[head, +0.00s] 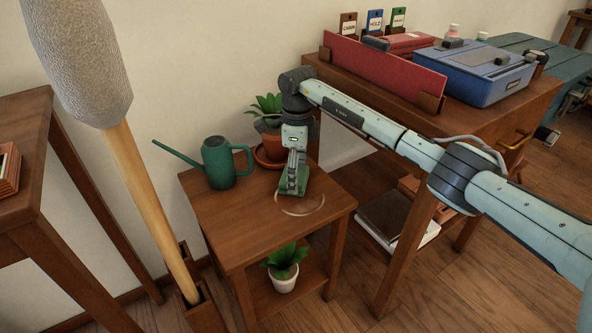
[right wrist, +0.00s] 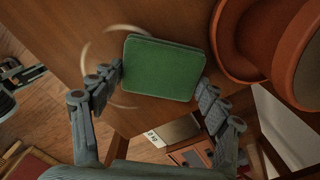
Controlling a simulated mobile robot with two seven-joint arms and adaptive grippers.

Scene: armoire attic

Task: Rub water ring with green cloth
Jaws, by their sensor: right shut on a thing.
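The green cloth (head: 290,187) is a thick folded pad at the fingertips of my right gripper (head: 296,172), low over the small wooden side table (head: 215,235). In the right wrist view the cloth (right wrist: 163,68) sits between the two fingers of the right gripper (right wrist: 163,85), which is shut on it. The water ring (head: 303,212) is a pale circle on the tabletop. The cloth hides the ring's back part; its arc also shows left of the cloth in the wrist view (right wrist: 88,52). I cannot tell whether the cloth touches the wood. My left gripper is not in view.
A green watering can (head: 220,165) stands at the table's back left. A potted plant in a terracotta pot (head: 272,145) stands close behind the gripper. A white-potted plant (head: 283,280) is on the lower shelf. A desk (head: 455,120) with a blue box (head: 475,72) stands right.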

